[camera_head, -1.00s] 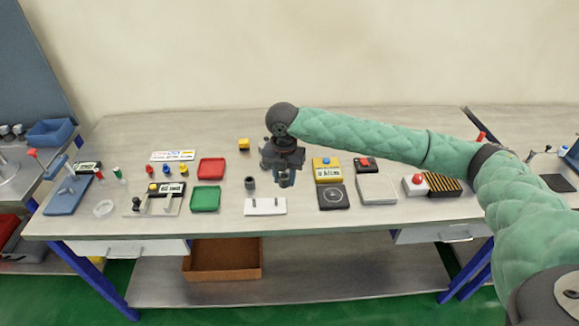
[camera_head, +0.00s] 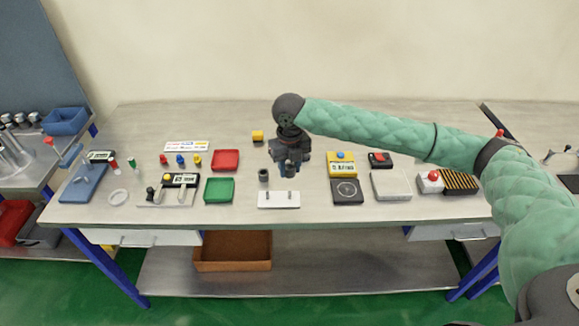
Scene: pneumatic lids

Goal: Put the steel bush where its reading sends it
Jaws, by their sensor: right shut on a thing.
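My right gripper (camera_head: 291,163) hangs over the middle of the bench, pointing down. It is shut on a small grey cylinder (camera_head: 292,170), which looks like the steel bush; the fingers hide part of it. The bush is held just behind a white block with two pegs (camera_head: 279,200). A similar dark grey cylinder (camera_head: 263,175) stands on the bench left of the gripper. A yellow instrument with a display (camera_head: 343,168) is to the right, but its digits are too small to read surely. A gauge with a display (camera_head: 181,179) stands to the left. My left gripper is not in view.
A black plate with a ring (camera_head: 346,192), a pale grey pad (camera_head: 391,185) and a striped box (camera_head: 459,182) are to the right. A brown bin (camera_head: 232,251) sits below.

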